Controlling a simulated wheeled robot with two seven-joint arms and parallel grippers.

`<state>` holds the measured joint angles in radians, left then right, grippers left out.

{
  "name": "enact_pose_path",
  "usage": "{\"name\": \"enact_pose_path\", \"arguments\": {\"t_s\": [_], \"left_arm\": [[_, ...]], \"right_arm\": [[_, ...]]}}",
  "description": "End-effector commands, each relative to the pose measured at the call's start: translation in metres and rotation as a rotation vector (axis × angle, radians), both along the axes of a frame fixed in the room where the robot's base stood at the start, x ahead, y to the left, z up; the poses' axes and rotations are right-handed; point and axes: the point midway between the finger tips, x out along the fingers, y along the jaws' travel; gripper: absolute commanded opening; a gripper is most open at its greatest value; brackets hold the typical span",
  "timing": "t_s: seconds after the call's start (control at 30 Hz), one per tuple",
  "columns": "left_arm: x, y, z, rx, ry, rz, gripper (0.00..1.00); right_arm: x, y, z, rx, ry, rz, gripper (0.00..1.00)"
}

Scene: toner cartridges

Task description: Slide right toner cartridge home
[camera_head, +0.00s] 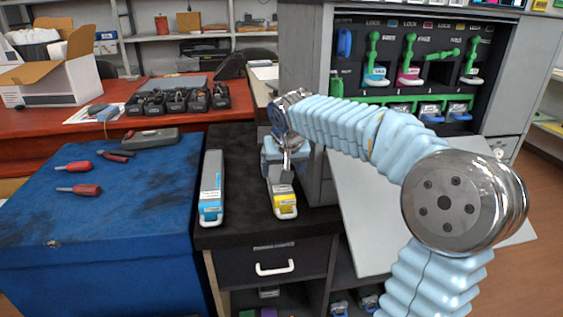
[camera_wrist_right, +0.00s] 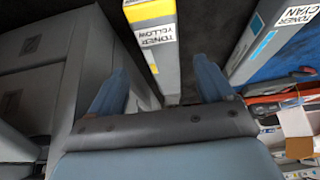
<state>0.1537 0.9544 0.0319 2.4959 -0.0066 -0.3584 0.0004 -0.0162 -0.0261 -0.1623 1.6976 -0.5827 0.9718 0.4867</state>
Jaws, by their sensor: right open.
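The yellow toner cartridge (camera_head: 283,199) lies on the black cabinet top, its handled end towards me. The wrist view shows its grey body and "TONER YELLOW" label (camera_wrist_right: 157,38). My right gripper (camera_head: 284,165) is over its far part; in the wrist view its open fingers (camera_wrist_right: 160,68) stand either side of the cartridge, with gaps. The cyan toner cartridge (camera_head: 211,188) lies to the left, also in the wrist view (camera_wrist_right: 258,45). The printer (camera_head: 400,80) has several slots with green levers; one lever (camera_head: 443,54) lies sideways. My left gripper is out of view.
A blue-covered table (camera_head: 130,210) on the left holds red-handled screwdrivers (camera_head: 79,190) and a grey device (camera_head: 150,138). A red desk (camera_head: 70,130) behind carries a box and black trays. A pale panel (camera_head: 375,220) extends below the printer.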

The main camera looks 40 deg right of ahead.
Motion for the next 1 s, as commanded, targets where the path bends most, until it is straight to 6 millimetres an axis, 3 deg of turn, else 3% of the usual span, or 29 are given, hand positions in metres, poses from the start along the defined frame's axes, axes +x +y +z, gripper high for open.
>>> {"name": "enact_pose_path", "arguments": {"t_s": [0.6, 1.0], "left_arm": [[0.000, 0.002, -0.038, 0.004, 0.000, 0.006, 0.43], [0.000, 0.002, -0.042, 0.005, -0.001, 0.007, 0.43]], "right_arm": [[0.035, -0.020, -0.077, 0.000, 0.002, -0.002, 0.81], [0.041, -0.023, -0.086, -0.001, 0.000, 0.000, 0.81]]}}
